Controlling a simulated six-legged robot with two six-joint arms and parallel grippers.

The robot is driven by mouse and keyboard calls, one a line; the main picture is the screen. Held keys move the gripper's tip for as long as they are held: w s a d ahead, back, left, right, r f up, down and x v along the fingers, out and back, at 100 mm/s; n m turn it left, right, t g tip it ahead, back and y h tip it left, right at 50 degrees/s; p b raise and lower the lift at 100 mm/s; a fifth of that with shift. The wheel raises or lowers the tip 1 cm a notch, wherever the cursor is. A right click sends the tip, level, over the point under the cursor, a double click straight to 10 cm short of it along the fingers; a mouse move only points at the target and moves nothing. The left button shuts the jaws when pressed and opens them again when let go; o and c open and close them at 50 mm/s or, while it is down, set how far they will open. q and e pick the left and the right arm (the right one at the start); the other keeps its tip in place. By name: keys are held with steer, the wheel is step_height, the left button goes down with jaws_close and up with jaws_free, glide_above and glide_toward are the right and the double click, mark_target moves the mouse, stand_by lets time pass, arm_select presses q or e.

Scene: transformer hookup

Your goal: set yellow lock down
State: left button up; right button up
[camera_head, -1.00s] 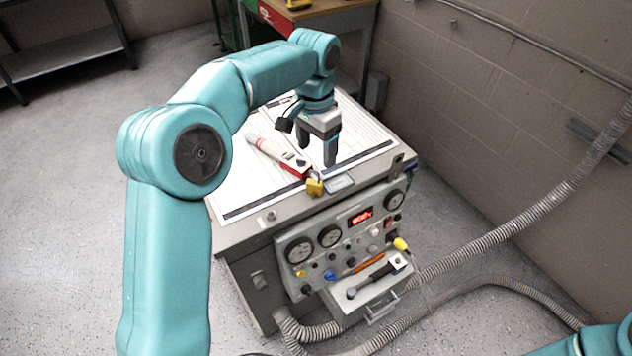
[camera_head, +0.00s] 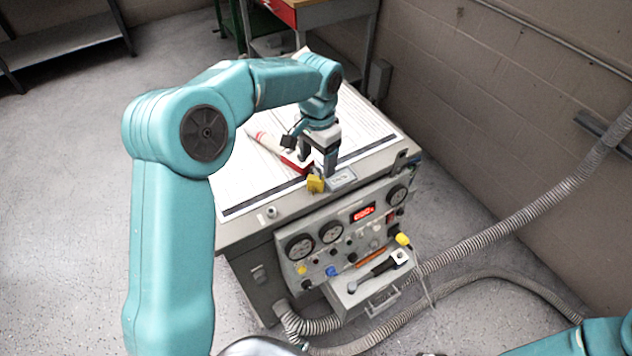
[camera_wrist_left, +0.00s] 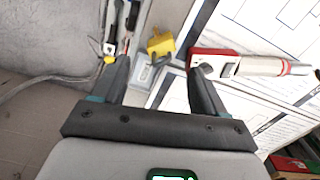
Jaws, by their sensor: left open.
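The yellow lock (camera_head: 316,184) lies on the table-top of the grey test cabinet, near its front edge, beside a small grey plate (camera_head: 341,178). In the left wrist view the yellow lock (camera_wrist_left: 160,43) shows beyond the fingertips, between their lines, with its shackle visible. My left gripper (camera_head: 318,168) is open and empty, pointing down just behind the lock; its fingers also show in the left wrist view (camera_wrist_left: 160,75), apart from the lock. My right gripper is not in view; only a piece of my right arm shows at the lower right.
A red and white tester (camera_head: 270,145) lies on the paper sheets (camera_head: 240,180) beside the lock. The cabinet's front panel (camera_head: 345,235) has gauges and knobs, with a small tray (camera_head: 372,285) holding a tool below. A ribbed hose (camera_head: 520,218) runs at the right.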

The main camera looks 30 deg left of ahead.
mark_target(318, 176)
arm_select(q)
step_height(318, 176, down, 6)
steer(key=shift+w+f+p, duration=0.1)
steer(key=shift+p, duration=0.45)
steer(key=shift+c, duration=0.3)
steer(key=c, duration=1.1)
steer(key=shift+c, duration=0.2)
steer(key=shift+r, duration=0.2)
step_height(318, 176, up, 20)
steer(key=shift+f, duration=0.2)
